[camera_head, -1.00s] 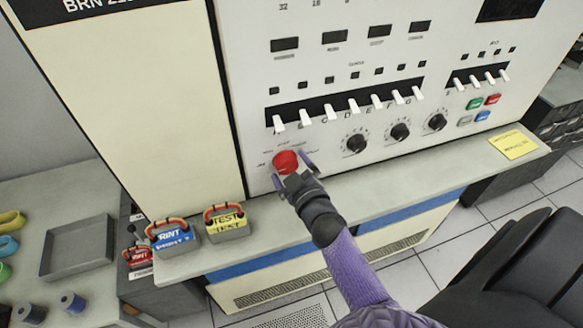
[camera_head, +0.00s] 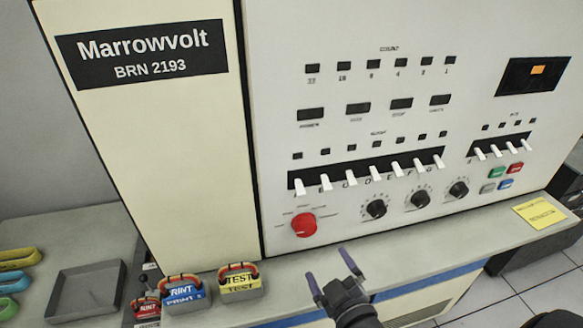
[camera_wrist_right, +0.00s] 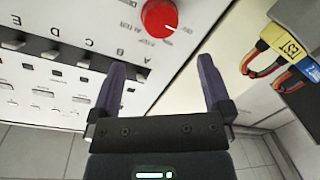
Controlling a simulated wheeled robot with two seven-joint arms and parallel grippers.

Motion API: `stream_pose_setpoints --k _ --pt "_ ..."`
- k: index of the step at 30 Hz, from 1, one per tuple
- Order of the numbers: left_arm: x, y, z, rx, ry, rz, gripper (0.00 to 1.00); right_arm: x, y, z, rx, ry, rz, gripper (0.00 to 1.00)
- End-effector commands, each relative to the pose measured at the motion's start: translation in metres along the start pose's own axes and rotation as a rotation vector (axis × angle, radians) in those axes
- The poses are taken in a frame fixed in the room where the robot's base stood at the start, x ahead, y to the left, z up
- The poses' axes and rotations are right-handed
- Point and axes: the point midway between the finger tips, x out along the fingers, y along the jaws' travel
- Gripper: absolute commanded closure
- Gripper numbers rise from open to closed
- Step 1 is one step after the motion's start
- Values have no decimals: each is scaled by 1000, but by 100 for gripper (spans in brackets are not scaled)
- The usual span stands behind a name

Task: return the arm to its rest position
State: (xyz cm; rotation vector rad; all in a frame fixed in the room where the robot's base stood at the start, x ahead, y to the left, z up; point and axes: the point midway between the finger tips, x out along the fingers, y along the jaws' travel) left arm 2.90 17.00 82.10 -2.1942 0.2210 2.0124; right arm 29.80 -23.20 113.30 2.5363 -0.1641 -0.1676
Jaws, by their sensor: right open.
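My right gripper (camera_head: 332,272) is open and empty in the head view, over the ledge below the panel and apart from the red knob (camera_head: 304,225). In the right wrist view its two purple fingers (camera_wrist_right: 165,85) are spread with nothing between them. The red knob also shows in the right wrist view (camera_wrist_right: 160,17), beyond the fingers. My left gripper is in neither view.
The cream machine panel (camera_head: 470,110) carries white switches (camera_head: 373,174), black dials (camera_head: 419,199) and coloured buttons. On the ledge stand a yellow TEST block (camera_head: 240,284) and a blue PRINT block (camera_head: 184,296). A yellow note (camera_head: 539,213) lies at the right. A grey tray (camera_head: 88,292) is at the left.

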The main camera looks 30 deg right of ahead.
Motion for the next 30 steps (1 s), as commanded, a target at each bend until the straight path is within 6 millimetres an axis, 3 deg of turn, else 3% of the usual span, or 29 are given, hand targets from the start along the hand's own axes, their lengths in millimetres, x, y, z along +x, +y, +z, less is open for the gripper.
stream_pose_setpoints --k 4,7,10,17,22,30 --pt "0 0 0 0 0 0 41 1 6 2 40 -84 16 0" --pt "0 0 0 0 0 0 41 -4 6 7 136 -276 7 0" --pt "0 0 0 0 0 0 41 -19 -7 10 228 -477 -68 0" --pt "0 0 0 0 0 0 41 -75 -48 2 315 -822 -335 0" --pt "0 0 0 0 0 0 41 -129 -70 -12 293 -1027 -577 0" --pt "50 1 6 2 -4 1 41 -115 -149 98 270 -1096 -605 0"
